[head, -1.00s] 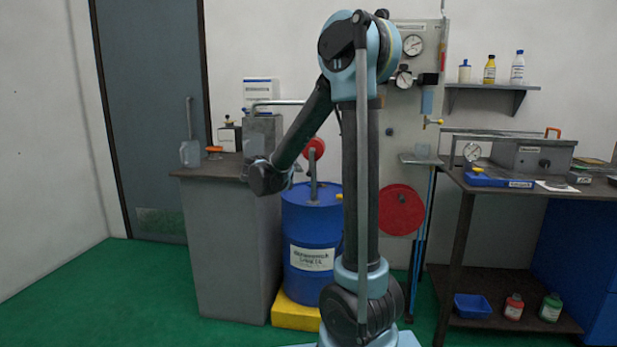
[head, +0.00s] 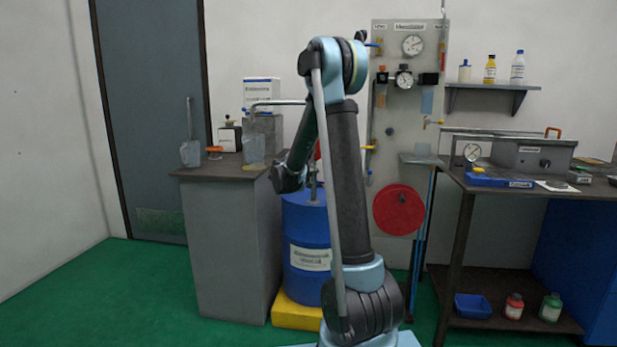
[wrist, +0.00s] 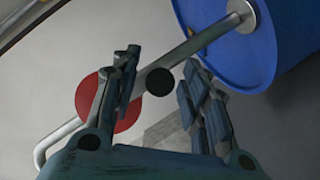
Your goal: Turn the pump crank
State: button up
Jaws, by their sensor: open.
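The drum pump stands on a blue drum (head: 306,240). Its red round body (head: 318,150) is mostly hidden behind my arm in the head view. In the wrist view the red body (wrist: 88,97) lies behind my left finger, and a grey metal tube (wrist: 195,45) runs from it to the drum top. A round black knob (wrist: 159,82), seen end-on, shows between my fingers and looks like the crank's handle. My gripper (wrist: 160,64) is open, with a finger on each side of the knob in the picture. I cannot tell how far off the knob is.
A grey cabinet (head: 235,240) with a scoop, boxes and a metal container stands left of the drum. A panel with gauges and a red disc (head: 398,209) is behind on the right. A dark workbench (head: 455,240) stands further right. Green floor is clear at left.

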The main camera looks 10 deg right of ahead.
jog(key=shift+w+d+f, duration=0.1)
jog(key=shift+w+d, duration=0.2)
jog(key=shift+w, duration=0.05)
grip_shut()
jog(key=shift+s+d, duration=0.15)
jog(key=shift+d, duration=0.05)
dwell(0.4)
